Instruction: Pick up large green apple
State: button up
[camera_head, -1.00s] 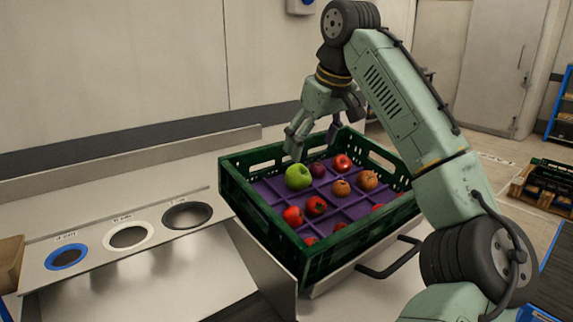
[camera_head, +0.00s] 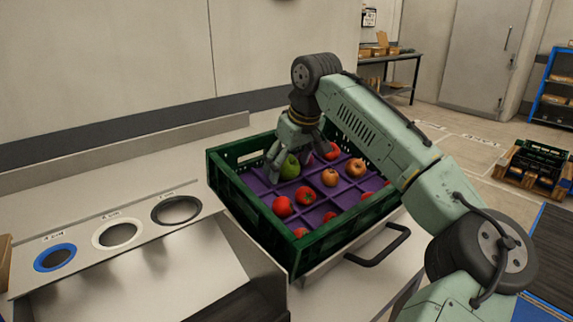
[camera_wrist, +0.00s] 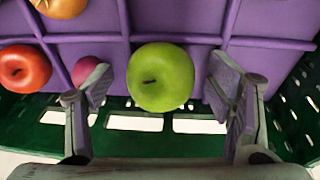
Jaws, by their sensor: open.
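The large green apple (camera_head: 289,168) lies in a compartment of the purple divider in the green crate, near the crate's far left side. In the wrist view the green apple (camera_wrist: 161,77) is large and centred between the two finger pads. My gripper (camera_head: 296,167) is open and points down over the apple. In the wrist view my gripper (camera_wrist: 163,92) has one finger on each side of the apple, with gaps left and right. I cannot tell how deep the fingertips reach beside it. The fingers partly hide the apple in the head view.
The green crate (camera_head: 246,214) holds several red and orange fruits. A small dark red fruit (camera_wrist: 84,71) sits just beside my left finger, and a red apple (camera_wrist: 24,68) lies farther left. Left of the crate is a counter with blue, white and dark ringed holes (camera_head: 117,234).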

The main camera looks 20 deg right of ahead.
jog(key=shift+f, duration=0.1)
jog(key=c, duration=1.3)
